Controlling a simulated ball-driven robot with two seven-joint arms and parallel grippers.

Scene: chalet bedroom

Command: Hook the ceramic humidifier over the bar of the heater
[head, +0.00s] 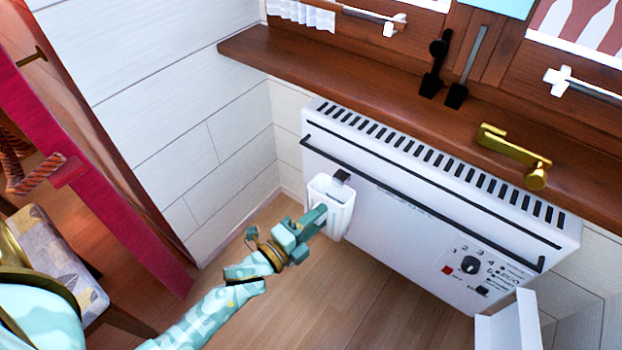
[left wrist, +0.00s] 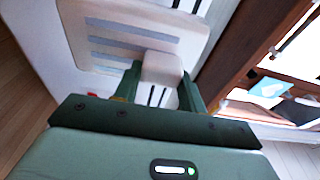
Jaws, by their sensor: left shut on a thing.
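The white ceramic humidifier (head: 330,211) is an upright, open-topped box with a dark hook (head: 342,176) at its upper edge. My left gripper (head: 314,221) is shut on its front side. In the left wrist view, the fingers (left wrist: 160,92) clasp a pale block on the humidifier (left wrist: 105,35), whose broad face has grey stripes. The white heater (head: 440,225) has a long black bar (head: 430,202) along its upper front. The humidifier is in front of the heater's left end. The hook appears just below the bar; I cannot tell whether they touch. My right gripper is not in view.
A wooden windowsill (head: 370,105) runs above the heater, with black items and a brass handle (head: 512,150). A patterned chair (head: 45,260) and red curtain (head: 90,170) are at left. The wooden floor (head: 330,300) below the humidifier is clear.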

